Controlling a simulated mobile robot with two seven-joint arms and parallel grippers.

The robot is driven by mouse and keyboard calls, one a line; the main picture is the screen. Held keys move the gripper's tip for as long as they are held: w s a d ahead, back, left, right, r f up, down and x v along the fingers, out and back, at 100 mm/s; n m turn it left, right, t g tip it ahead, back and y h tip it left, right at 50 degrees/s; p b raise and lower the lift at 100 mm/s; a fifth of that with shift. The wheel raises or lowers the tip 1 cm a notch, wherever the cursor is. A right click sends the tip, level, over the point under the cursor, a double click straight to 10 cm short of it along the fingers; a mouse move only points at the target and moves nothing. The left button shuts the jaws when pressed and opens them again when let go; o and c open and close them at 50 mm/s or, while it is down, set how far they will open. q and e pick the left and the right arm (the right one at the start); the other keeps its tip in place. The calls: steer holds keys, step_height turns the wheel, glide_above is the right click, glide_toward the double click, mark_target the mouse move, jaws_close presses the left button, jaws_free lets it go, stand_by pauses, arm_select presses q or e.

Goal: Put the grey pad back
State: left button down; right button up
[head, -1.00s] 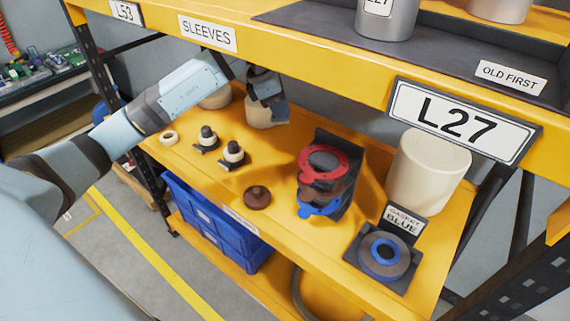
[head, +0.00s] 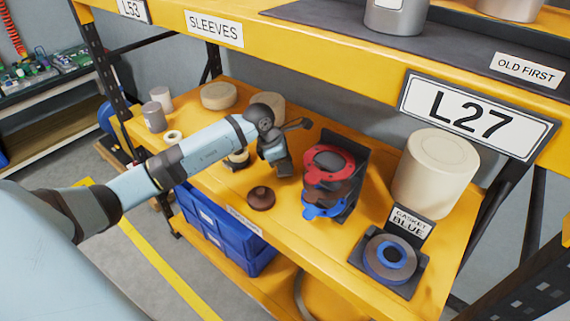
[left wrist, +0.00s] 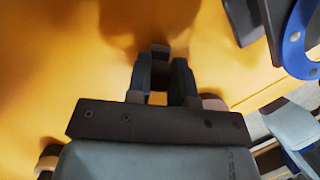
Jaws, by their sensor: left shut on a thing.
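My left gripper (head: 279,167) points down over the yellow shelf, between the brown round knob and the red-and-blue flange stack. In the left wrist view its two dark fingers (left wrist: 161,75) are close together, with a small dark grey piece at their tips. This piece seems to be the grey pad (left wrist: 160,48); most of it is hidden, and in the head view I cannot make it out clearly. The flange stack (head: 327,180) stands against a dark upright holder (head: 354,170), right of the gripper. My right gripper is not in view.
A brown knob (head: 261,198) lies near the shelf's front edge. A blue ring gasket (head: 390,259) sits on a dark stand at right, before a large cream canister (head: 435,175). Cream discs (head: 218,96) and small cylinders (head: 153,117) stand at the back left. An upper shelf overhangs.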

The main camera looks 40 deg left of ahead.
arm_select(q)
steer(key=shift+f, duration=0.3)
steer(key=c, duration=1)
jaws_free()
steer(key=shift+r, duration=0.2)
steer(key=p+v, duration=0.1)
steer(key=v, duration=1.1)
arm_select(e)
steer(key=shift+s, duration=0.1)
arm_select(q)
steer(key=shift+f, duration=0.1)
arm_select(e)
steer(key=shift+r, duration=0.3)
